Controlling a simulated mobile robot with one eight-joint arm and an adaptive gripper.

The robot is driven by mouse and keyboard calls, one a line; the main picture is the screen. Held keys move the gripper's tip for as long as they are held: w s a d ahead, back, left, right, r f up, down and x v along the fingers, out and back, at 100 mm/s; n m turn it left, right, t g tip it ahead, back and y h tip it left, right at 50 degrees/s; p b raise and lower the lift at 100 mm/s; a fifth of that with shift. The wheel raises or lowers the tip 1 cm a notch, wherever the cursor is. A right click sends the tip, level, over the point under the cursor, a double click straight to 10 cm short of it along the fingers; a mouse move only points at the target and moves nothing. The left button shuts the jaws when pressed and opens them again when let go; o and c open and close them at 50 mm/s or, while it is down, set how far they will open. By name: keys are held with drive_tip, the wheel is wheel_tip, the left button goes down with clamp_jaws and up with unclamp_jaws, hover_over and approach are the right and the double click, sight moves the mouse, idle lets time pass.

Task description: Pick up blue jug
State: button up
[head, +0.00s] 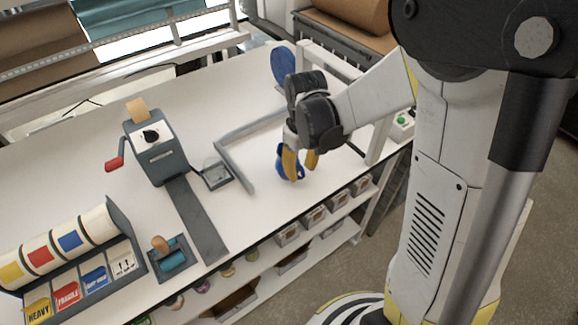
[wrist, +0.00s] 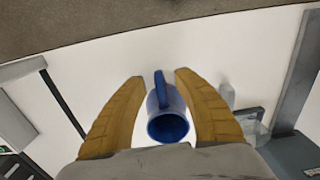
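The blue jug (head: 283,160) stands on the white table, partly hidden behind my gripper in the head view. In the wrist view the jug (wrist: 168,124) shows its open mouth and its handle, which points up in the picture. My gripper (head: 301,166) has yellow fingers, spread open. In the wrist view the fingers (wrist: 158,84) lie on either side of the jug, with white table visible between the left finger and the jug. The right finger is close to the jug; I cannot tell if it touches.
A grey angled frame (head: 236,165) lies left of the jug. A tape dispenser with a red handle (head: 157,150) and a row of label rolls (head: 68,243) stand further left. A shelf with small bins (head: 316,216) runs below the table's front edge. White table is clear in front of the jug.

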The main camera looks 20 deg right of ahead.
clamp_jaws()
drive_tip(key=shift+r, duration=0.15)
drive_tip(key=shift+r+p, duration=0.45)
drive_tip(key=shift+r, duration=0.7)
drive_tip(key=shift+r+p, duration=0.3)
drive_tip(key=shift+r, duration=0.65)
drive_tip(key=s+d+r+p, duration=0.1)
drive_tip(key=s+d+r, duration=0.1)
drive_tip(key=d, duration=0.3)
drive_tip(key=s+d+r+p, duration=0.1)
drive_tip(key=s+d+r, duration=0.1)
drive_tip(key=d+r, duration=0.2)
drive_tip(key=shift+s+d+r, duration=0.25)
drive_tip(key=shift+d+r, duration=0.05)
drive_tip(key=shift+d, duration=0.5)
